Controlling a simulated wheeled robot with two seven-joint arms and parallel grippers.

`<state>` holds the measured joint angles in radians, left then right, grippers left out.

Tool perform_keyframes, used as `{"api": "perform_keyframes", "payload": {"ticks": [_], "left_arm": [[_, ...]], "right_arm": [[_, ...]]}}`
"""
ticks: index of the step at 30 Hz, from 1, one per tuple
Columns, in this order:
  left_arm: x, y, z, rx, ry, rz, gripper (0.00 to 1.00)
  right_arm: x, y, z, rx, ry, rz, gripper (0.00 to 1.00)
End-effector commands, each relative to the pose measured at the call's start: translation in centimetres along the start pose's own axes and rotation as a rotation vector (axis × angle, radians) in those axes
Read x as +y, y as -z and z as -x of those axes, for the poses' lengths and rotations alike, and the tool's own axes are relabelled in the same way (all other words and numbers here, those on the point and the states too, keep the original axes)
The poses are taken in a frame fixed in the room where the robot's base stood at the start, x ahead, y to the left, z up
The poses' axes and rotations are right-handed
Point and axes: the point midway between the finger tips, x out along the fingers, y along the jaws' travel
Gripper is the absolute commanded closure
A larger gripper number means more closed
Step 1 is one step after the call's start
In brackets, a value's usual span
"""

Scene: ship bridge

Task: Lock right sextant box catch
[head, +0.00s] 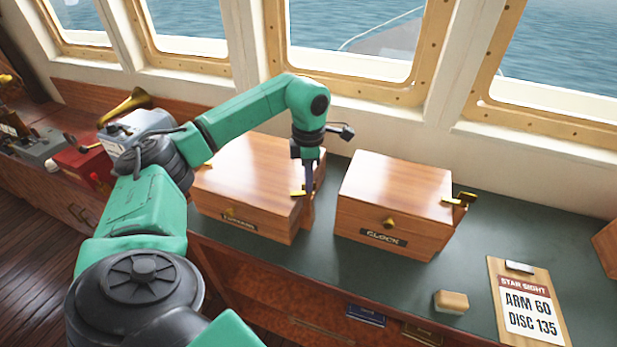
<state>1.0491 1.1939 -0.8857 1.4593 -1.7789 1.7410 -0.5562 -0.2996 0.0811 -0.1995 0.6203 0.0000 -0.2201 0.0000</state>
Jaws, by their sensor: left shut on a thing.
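The sextant box (255,170) is a closed wooden box on the green counter, with a brass knob and a small dark label that is hard to read on its front. Its right catch (297,193) is a small brass piece at the right edge of the lid. My left gripper (307,194) points down at that right side and is shut on the right catch. The fingers hide part of the catch, so its exact position is unclear. Another bit of brass (207,164) shows at the box's left side, partly behind my left arm. My right gripper is out of view.
A wooden box labelled CLOCK (385,215) stands to the right, with a brass catch (463,199) on its right side. A small wooden block (451,302) and a STAR SIGHT clipboard (528,310) lie at the front right. Windows rise behind the counter.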

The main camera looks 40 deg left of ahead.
Motion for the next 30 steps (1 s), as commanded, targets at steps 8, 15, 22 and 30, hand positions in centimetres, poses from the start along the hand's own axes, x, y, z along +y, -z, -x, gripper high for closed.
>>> {"api": "perform_keyframes", "payload": {"ticks": [8,15,22,30], "left_arm": [[0.07,-0.09,0.17,-0.004,-0.004,-0.246,1.00],[0.07,-0.10,0.17,-0.005,-0.004,-0.404,1.00],[0.07,-0.12,0.19,-0.005,-0.004,-0.487,1.00],[0.06,-0.13,0.20,-0.006,-0.005,-0.513,1.00]], "right_arm": [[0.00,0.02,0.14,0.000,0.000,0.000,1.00],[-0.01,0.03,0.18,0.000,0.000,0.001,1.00],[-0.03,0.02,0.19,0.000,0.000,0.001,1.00],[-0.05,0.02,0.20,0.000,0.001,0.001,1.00]]}}
